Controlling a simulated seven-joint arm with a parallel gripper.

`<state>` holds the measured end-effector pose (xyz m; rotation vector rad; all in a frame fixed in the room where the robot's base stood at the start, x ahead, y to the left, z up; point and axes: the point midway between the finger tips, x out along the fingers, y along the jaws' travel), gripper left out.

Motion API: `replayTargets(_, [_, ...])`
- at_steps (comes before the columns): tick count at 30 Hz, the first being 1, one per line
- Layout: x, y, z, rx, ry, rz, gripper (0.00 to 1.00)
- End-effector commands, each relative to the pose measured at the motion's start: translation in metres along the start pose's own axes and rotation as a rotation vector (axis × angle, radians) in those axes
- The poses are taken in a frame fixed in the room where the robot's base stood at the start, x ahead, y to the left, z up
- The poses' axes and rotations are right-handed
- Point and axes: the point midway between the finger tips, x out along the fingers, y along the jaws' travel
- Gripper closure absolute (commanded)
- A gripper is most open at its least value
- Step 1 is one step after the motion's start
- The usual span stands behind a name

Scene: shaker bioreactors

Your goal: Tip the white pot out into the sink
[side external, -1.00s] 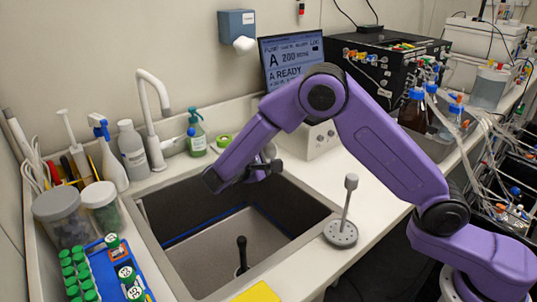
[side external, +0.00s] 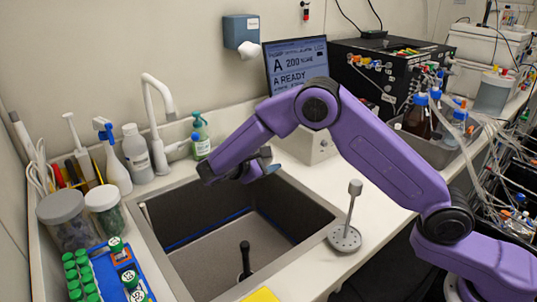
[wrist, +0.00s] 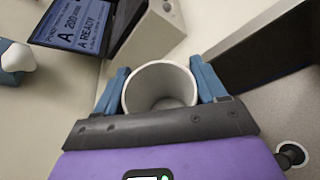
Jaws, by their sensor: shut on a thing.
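The white pot (wrist: 160,88) sits between the blue fingers of my gripper (wrist: 161,84) in the wrist view. The gripper is shut on it, one finger on each side. The pot's round mouth faces the wrist camera, and its pale inside looks empty from here. In the side view my gripper (side external: 265,168) is over the back right part of the sink (side external: 180,215). The pot is hidden there behind the gripper and wrist. In the wrist view, the sink's dark wall (wrist: 265,55) and drain (wrist: 291,155) lie to the right of the pot.
A tap (side external: 158,125) and bottles stand behind the sink. A grey stand with an upright rod (side external: 346,237) is on the counter to its right. Tubs (side external: 65,212) and a blue rack of green-capped tubes (side external: 107,270) are at the left. A display (side external: 297,65) stands behind.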

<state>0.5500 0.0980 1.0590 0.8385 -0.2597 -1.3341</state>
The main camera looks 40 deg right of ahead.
Motion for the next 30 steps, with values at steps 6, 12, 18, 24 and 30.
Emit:
replayTargets(6, [0.003, 0.001, -0.007, -0.041, 0.000, -0.017, 0.63])
replayTargets(12, [0.008, 0.003, -0.019, -0.109, 0.000, -0.046, 0.63])
replayTargets(18, [0.011, 0.004, -0.027, -0.161, -0.001, -0.068, 0.63])
replayTargets(24, [0.013, 0.003, -0.031, -0.225, 0.000, -0.095, 0.63])
replayTargets(30, [0.014, 0.001, -0.033, -0.319, 0.000, -0.134, 0.63])
